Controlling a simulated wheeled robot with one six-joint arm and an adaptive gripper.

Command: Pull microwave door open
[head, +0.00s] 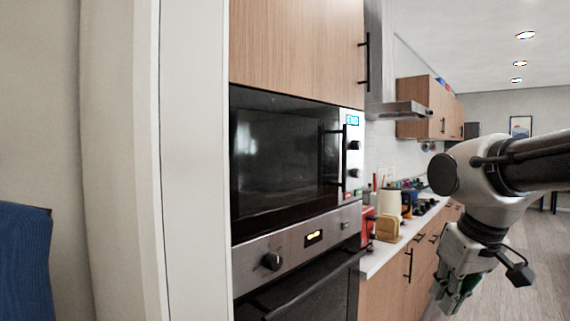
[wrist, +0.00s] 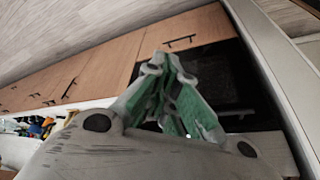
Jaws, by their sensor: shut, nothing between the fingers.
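The microwave (head: 280,155) is built into a tall wooden cabinet in the head view. Its dark glass door looks closed. A black vertical bar handle (head: 343,158) stands at the door's right side, beside a silver panel with knobs and a lit display. My gripper (head: 448,298) hangs low at the right of the head view, well apart from the handle and pointing down. In the wrist view my gripper (wrist: 163,62) has its green-lined fingers brought together, with nothing held. The microwave handle cannot be made out in the wrist view.
An oven (head: 300,265) with a knob and bar handle sits below the microwave. A counter (head: 400,240) with a bread-like block, kettle and several items runs back on the right. A white wall edge (head: 195,160) stands close on the left. Wooden floor is free at right.

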